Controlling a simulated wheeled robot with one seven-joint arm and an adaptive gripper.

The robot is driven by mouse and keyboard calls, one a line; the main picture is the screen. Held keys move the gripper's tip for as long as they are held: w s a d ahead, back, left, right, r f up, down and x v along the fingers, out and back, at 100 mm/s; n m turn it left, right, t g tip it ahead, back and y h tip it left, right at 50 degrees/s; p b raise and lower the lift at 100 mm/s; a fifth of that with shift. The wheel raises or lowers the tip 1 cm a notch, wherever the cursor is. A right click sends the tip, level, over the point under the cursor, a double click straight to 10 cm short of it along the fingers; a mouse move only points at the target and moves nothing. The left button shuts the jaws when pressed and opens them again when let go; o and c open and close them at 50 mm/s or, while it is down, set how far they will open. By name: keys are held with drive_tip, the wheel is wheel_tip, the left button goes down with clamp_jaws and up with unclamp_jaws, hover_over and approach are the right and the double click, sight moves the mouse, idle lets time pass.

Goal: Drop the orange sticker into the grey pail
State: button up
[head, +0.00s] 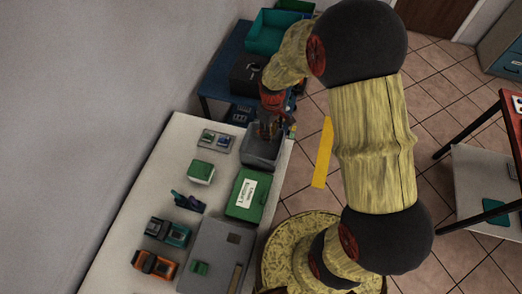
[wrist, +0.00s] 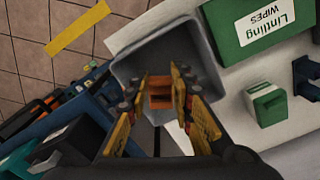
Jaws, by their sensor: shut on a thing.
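The grey pail (head: 262,154) stands at the far end of the white table, by its right edge. In the wrist view the pail (wrist: 205,50) lies below my gripper (wrist: 158,86), with its open mouth facing me. My gripper is shut on the orange sticker (wrist: 160,97), a small orange piece between the yellow fingers. The sticker appears within the outline of the pail's mouth; its height over the floor of the pail is hard to tell. In the head view my gripper (head: 268,132) points down at the pail, and the sticker is not clearly seen there.
A green Lintling Wipes box (head: 248,196) and a green-and-white box (head: 201,172) stand near the pail. Several small devices lie on the white table (head: 172,190). A blue table (head: 222,68) with a teal bin (head: 272,38) and a black box adjoins it beyond.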

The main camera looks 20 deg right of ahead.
drive_tip(key=shift+f+b, duration=0.45)
drive_tip(key=shift+f, duration=0.5)
drive_tip(key=o, duration=0.7)
drive_tip(key=shift+o, duration=0.2)
drive_tip(key=shift+r, duration=0.1)
wheel_tip(320, 180, up, 12)
